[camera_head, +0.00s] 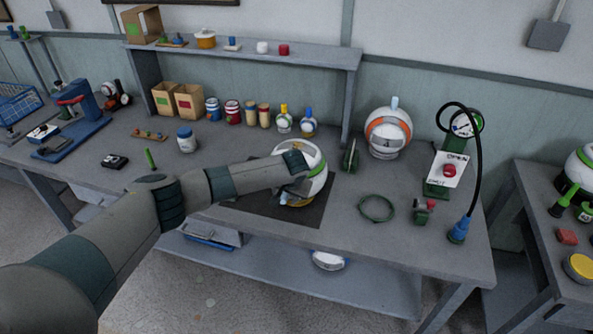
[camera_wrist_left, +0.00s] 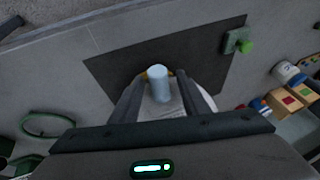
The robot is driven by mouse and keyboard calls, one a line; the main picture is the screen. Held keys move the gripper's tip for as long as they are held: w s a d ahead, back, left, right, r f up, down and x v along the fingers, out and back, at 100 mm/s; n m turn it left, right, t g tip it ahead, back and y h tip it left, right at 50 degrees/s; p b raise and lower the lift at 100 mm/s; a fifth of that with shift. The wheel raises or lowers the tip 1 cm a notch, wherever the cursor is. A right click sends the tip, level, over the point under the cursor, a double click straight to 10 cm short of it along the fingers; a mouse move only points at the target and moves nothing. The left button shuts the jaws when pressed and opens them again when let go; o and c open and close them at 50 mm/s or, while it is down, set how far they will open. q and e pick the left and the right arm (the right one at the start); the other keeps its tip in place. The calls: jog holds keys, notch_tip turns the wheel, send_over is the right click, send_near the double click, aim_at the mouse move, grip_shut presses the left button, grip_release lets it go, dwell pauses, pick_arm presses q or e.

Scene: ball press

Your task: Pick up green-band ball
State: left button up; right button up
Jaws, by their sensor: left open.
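The green-band ball (camera_head: 317,160), white with a green stripe, sits on a dark mat (camera_head: 258,208) at the middle of the bench, with a bit of yellow below it. My left gripper (camera_head: 298,188) reaches over it from the left and hides part of it. In the left wrist view my gripper (camera_wrist_left: 159,90) is open. A pale blue cylindrical knob (camera_wrist_left: 158,84) stands between its fingers, and the ball's white surface (camera_wrist_left: 207,101) shows behind them. Whether a finger touches the knob I cannot tell. My right gripper is not in view.
An orange-band ball (camera_head: 388,132) stands at the back right. A green hose coil (camera_head: 376,208), a small valve (camera_head: 423,212) and a gauge stand (camera_head: 445,170) are to the right. Jars and boxes line the back under a shelf (camera_head: 240,55).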

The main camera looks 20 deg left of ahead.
pick_arm(q)
grip_shut()
jog(key=shift+w, duration=0.1)
jog(key=shift+r, duration=0.1)
jog(key=shift+r+b, duration=0.35)
jog(key=shift+r, duration=0.1)
jog(key=r+b, duration=0.1)
jog(key=d+r+b, duration=0.1)
jog(key=r, duration=0.1)
jog(key=shift+r, duration=0.1)
jog(key=s+d+r+b, duration=0.4)
jog(key=d+r, duration=0.3)
jog(key=d, duration=0.3)
jog(key=shift+f, duration=0.1)
